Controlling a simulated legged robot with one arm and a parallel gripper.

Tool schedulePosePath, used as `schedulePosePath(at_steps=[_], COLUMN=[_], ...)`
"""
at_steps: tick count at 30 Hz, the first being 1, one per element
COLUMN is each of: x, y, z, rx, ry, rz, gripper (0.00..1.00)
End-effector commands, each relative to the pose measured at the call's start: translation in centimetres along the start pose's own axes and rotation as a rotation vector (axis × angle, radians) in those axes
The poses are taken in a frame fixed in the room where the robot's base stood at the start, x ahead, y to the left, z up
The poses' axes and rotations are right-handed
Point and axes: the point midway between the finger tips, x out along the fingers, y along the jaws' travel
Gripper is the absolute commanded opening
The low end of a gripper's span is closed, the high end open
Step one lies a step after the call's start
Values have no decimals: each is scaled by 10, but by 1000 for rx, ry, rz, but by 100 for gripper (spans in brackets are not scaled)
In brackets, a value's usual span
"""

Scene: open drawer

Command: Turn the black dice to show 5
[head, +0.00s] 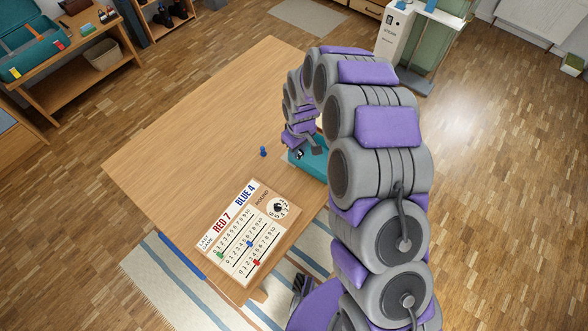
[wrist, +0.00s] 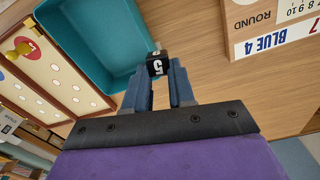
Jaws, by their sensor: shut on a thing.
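The black dice (wrist: 157,66) is pinched between the blue fingertips of my gripper (wrist: 158,75) in the wrist view. A white 5 shows on the face turned toward the wrist camera; its other faces are mostly hidden. The dice appears beside the right rim of the teal tray (wrist: 95,72); its height above the table is hard to tell. In the head view my gripper (head: 301,150) is at the left edge of the teal tray (head: 312,166), partly covered by my arm.
A score board (head: 240,235) with RED 7, BLUE 4 and a round dial lies near the table's front. A blue pawn (head: 263,151) stands left of my gripper. A patterned board with a yellow piece (wrist: 22,48) is left in the wrist view. The table's far left (head: 200,120) is clear.

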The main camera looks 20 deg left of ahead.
Motion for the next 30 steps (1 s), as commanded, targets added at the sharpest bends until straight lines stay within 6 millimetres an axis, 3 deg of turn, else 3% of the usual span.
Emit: schedulePosePath(at_steps=[3,7,14,30], x=[20,28,36,78], y=[-28,-41,-47,-47], z=[20,36,39,41], rx=[-89,-141,-158,-156], ry=[-112,-169,-190,-189], rz=[-2,2,5,4], gripper=[0,0,0,0])
